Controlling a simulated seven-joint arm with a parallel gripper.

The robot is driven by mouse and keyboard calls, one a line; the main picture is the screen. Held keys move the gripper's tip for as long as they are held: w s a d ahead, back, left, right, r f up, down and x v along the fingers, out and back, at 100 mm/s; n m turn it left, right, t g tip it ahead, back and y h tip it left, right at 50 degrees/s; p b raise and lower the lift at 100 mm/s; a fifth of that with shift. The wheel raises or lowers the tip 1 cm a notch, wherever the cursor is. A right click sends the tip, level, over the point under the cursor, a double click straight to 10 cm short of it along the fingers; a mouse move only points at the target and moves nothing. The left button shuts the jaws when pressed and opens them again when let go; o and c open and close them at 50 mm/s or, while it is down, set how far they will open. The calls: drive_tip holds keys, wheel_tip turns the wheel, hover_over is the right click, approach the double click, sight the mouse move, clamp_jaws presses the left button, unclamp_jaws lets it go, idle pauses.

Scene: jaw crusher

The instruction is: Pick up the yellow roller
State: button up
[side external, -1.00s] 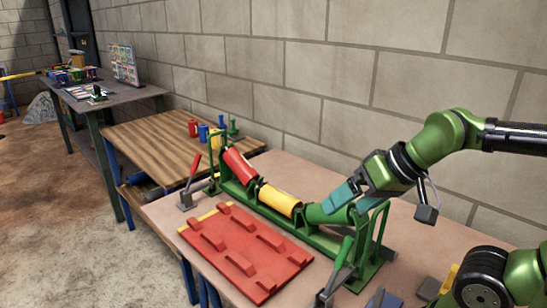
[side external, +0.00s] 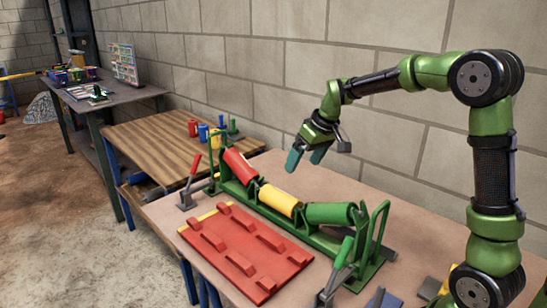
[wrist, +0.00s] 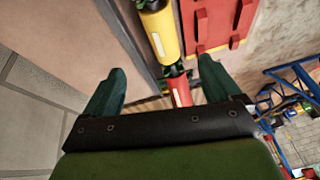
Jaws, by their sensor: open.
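The yellow roller (side external: 279,200) lies in the middle of a green frame (side external: 320,238), between a red roller (side external: 240,165) and a green roller (side external: 329,212). In the wrist view the yellow roller (wrist: 160,34) is at the top, beyond the fingertips, with the red roller (wrist: 180,90) nearer to the fingers. My gripper (side external: 308,160) is open and empty, above and behind the frame, apart from the rollers. In the wrist view my gripper (wrist: 162,80) shows its two teal fingers spread wide.
A red tray with raised blocks (side external: 240,255) lies in front of the frame. Lever clamps (side external: 190,182) stand at the frame's ends. A wooden table (side external: 170,145) with small coloured cylinders (side external: 205,130) is further left. The brick wall is close behind.

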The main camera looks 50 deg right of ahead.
sight(284, 194)
drive_tip(key=shift+n, duration=0.5)
drive_tip(key=x, duration=1.6)
drive_tip(key=shift+w+a, duration=0.15)
drive_tip(key=shift+w, duration=0.1)
